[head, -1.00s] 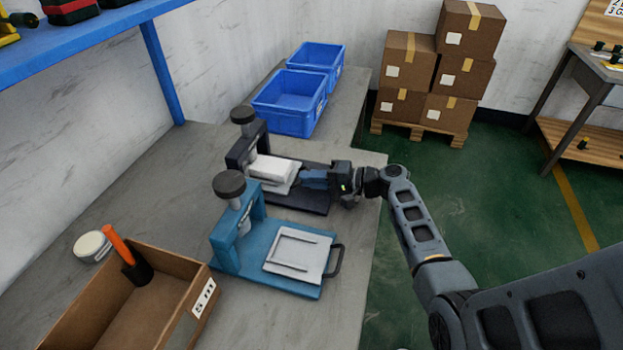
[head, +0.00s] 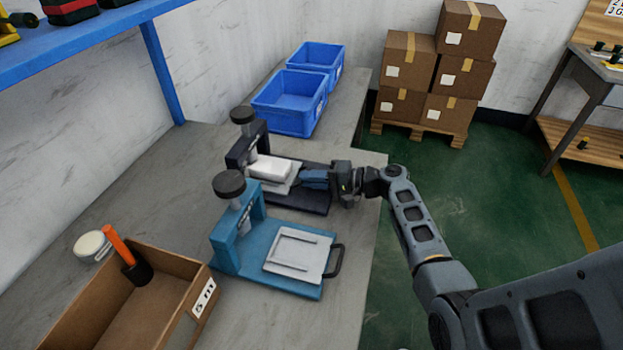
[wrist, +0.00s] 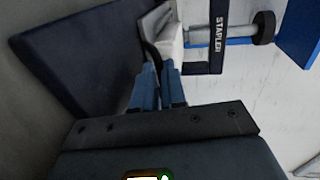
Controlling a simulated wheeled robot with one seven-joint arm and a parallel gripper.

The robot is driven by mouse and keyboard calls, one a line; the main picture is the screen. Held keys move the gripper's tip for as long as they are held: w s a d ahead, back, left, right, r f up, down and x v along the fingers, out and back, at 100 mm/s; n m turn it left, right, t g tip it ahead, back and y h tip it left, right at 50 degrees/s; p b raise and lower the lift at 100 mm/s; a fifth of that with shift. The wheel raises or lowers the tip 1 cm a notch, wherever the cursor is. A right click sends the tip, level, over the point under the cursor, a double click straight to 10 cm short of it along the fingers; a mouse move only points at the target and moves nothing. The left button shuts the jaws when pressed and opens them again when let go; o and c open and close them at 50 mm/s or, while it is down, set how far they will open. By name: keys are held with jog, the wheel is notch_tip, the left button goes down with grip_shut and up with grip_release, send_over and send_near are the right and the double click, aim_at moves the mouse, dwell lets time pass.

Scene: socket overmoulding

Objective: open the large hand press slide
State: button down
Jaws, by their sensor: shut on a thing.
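Two hand presses stand side by side on the bench. The dark press (head: 237,155) is farther away, with a round black knob on top. Its pale slide (head: 285,187) carries a white block (head: 271,169). My gripper (head: 301,178) is at the front of this slide, over the dark base, with its blue fingers closed. The word STAPLER shows on the dark frame (wrist: 218,35). The teal press (head: 225,247) is nearer, with an empty pale slide (head: 298,253) and a free dark handle (head: 335,262).
A cardboard bin (head: 165,325) with an orange-handled tool (head: 121,247) and a round white-topped item (head: 92,245) are at the left. Blue crates (head: 289,118) stand behind the presses. A blue shelf (head: 90,42) hangs upper left.

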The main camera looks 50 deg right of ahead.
jog(key=shift+s, duration=0.1)
jog(key=v, duration=0.3)
jog(key=f+v, duration=0.1)
jog(key=v, duration=0.2)
jog(key=f+v, duration=0.1)
jog(key=v, duration=0.3)
jog(key=shift+s+d, duration=0.1)
jog(key=shift+s, duration=0.15)
jog(key=c, duration=1.5)
grip_release()
jog(key=b+v, duration=0.1)
jog(key=v, duration=0.6)
jog(key=shift+s+d, duration=0.1)
jog(key=shift+s, duration=0.25)
